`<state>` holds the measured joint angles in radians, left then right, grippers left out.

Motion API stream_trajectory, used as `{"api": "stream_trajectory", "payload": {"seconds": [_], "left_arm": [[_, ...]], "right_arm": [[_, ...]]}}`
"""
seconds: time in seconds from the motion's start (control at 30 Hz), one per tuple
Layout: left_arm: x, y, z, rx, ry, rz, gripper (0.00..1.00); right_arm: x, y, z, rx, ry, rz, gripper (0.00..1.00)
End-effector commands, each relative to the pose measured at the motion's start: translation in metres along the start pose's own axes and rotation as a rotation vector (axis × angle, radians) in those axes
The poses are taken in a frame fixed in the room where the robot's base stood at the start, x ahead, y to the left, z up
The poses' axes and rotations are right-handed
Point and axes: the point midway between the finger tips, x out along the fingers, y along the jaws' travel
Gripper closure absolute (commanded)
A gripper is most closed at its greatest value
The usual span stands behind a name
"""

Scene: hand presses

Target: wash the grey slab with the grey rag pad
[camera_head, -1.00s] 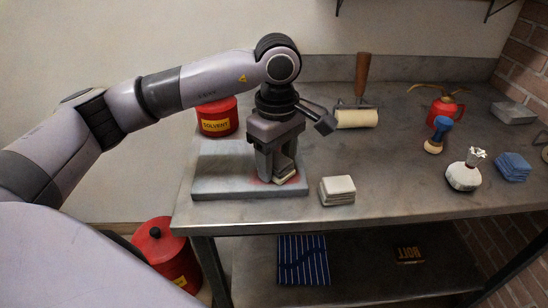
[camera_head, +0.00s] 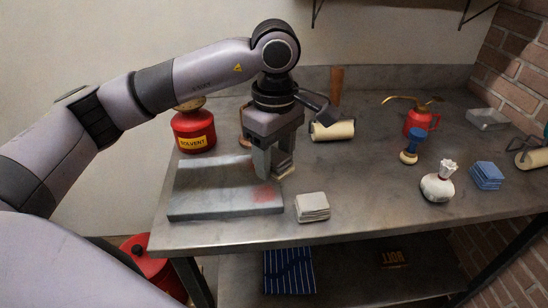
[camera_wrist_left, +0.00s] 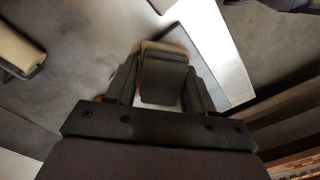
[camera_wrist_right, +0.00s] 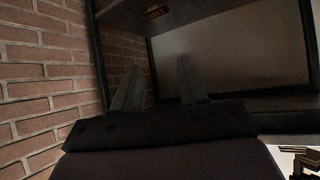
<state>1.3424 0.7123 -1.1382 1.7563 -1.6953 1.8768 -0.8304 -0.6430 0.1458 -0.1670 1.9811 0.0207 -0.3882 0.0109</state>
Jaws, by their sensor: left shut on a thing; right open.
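The grey slab (camera_head: 215,192) lies flat at the table's left front, with a red smear (camera_head: 265,194) near its right end. My left gripper (camera_head: 274,170) points down at the slab's right edge, behind the smear. It is shut on the rag pad (camera_head: 285,172), of which only a pale edge shows in the head view. In the left wrist view the pad (camera_wrist_left: 164,82) looks dark grey with a tan edge, between the fingers. Whether it touches the slab I cannot tell. My right gripper (camera_wrist_right: 157,88) is open and empty, only in the right wrist view.
A red solvent can (camera_head: 194,130) stands behind the slab. A whitish folded stack (camera_head: 312,207) lies close to its right. A roller (camera_head: 332,130), a blue-handled tool (camera_head: 411,147), a white bundle (camera_head: 438,183) and blue cloths (camera_head: 487,175) stand farther right. The table's middle is clear.

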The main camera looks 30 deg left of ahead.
Motion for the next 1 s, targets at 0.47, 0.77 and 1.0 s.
{"api": "stream_trajectory", "payload": {"seconds": [0.47,0.77,1.0], "left_arm": [[-0.029,-0.002,0.004,-0.004,0.000,0.000,0.72],[-0.028,-0.002,0.004,-0.003,0.000,0.000,0.72],[-0.029,-0.001,0.002,-0.009,0.002,0.000,0.72]], "right_arm": [[-0.009,0.003,-0.003,-0.006,-0.005,0.011,0.57],[-0.009,0.002,-0.003,-0.005,-0.007,0.010,0.57],[-0.009,0.002,-0.004,-0.004,-0.004,0.009,0.57]]}}
